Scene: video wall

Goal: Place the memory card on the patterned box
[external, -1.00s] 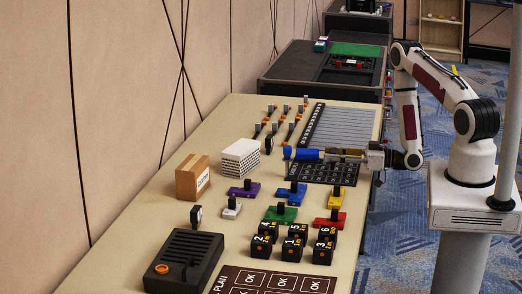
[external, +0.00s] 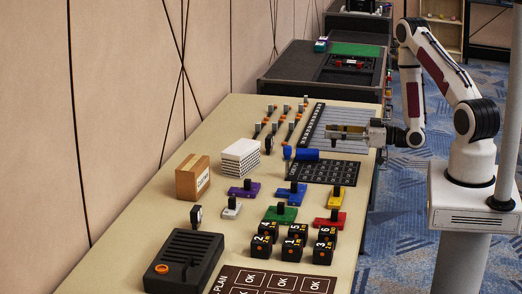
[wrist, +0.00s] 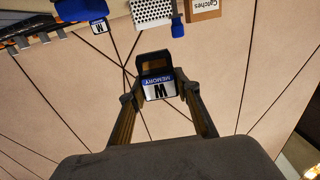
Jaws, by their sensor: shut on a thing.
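My gripper (external: 330,131) is shut on the memory card (wrist: 160,86), which has a blue "MEMORY" band and a large dark letter on white. The card sits between my two fingertips in the wrist view (wrist: 160,88), with a black block part behind it. In the external view the held card is too small to make out, and my gripper is above the back right part of the table. The white box with a dotted pattern (wrist: 152,12) is at the top of the wrist view. It seems to be the white block (external: 240,157) left of my gripper in the external view.
A cardboard box (external: 192,177) stands beside the white block. A blue cylinder (external: 305,154) lies below my gripper, near a dark numbered mat (external: 320,172). Coloured blocks (external: 280,213) and black number cubes (external: 297,233) fill the middle. A black device (external: 184,261) is at the front.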

